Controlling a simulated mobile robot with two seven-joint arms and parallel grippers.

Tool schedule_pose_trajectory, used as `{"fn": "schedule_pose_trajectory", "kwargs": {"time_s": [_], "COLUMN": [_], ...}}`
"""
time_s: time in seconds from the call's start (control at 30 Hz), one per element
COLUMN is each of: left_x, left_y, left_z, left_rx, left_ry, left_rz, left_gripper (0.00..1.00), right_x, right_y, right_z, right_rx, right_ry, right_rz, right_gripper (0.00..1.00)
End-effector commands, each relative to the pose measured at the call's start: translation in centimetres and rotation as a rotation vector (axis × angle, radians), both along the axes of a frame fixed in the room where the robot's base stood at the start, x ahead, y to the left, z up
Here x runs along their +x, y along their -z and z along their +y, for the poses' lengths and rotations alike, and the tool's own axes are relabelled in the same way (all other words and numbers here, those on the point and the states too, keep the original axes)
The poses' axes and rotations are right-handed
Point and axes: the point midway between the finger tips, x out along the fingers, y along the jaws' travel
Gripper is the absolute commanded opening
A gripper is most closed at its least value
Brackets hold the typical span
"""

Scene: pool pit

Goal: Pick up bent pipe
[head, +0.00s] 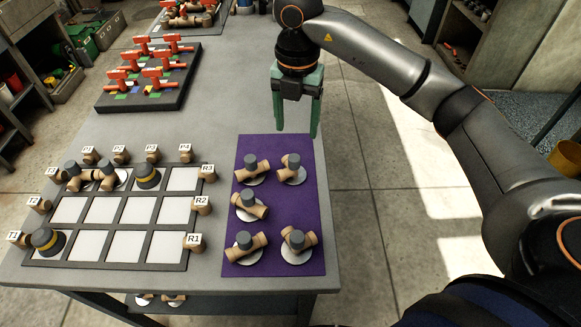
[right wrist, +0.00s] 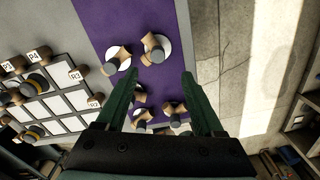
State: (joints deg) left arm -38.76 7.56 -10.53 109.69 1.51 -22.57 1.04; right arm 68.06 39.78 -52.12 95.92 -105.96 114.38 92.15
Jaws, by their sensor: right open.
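Several tan pipe pieces with grey knobs sit on white discs on a purple mat (head: 274,215). The back-right piece (head: 292,170) and the front-right piece (head: 298,243) look bent; the others look straighter, though their shapes are hard to tell. My right gripper (head: 297,128) has green fingers, is open and empty, and hangs above the back edge of the mat, apart from the pieces. In the right wrist view, its fingers (right wrist: 161,88) stand apart with pipe pieces (right wrist: 155,47) seen below and beyond them. My left gripper is not in view.
A grid board (head: 107,225) with labelled pipe ends stands left of the mat, holding pipe pieces and dark caps with yellow rings. A black rack (head: 148,93) of red-handled valves stands farther back. The table beside the raised gripper is clear.

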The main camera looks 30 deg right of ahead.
Motion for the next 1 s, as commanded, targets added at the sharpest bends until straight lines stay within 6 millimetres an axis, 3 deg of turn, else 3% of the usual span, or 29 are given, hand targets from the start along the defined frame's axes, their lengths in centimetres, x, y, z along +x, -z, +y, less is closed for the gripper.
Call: {"fn": "schedule_pose_trajectory", "kwargs": {"time_s": [0.2,0.47,0.7,1.0], "left_x": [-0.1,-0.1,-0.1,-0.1], "left_y": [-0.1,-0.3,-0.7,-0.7], "left_z": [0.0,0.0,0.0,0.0], "left_rx": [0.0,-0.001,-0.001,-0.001], "left_ry": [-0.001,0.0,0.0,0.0], "left_rz": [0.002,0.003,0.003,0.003], "left_gripper": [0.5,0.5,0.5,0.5], "right_x": [-0.1,0.0,0.1,0.2], "right_y": [4.0,6.1,9.6,10.4], "right_z": [0.1,0.2,0.3,0.3], "right_rx": [0.004,0.005,0.006,0.006], "right_ry": [-0.004,-0.005,-0.005,-0.006], "right_rz": [0.004,0.004,0.004,0.001], "right_gripper": [0.7,0.7,0.7,0.7]}}
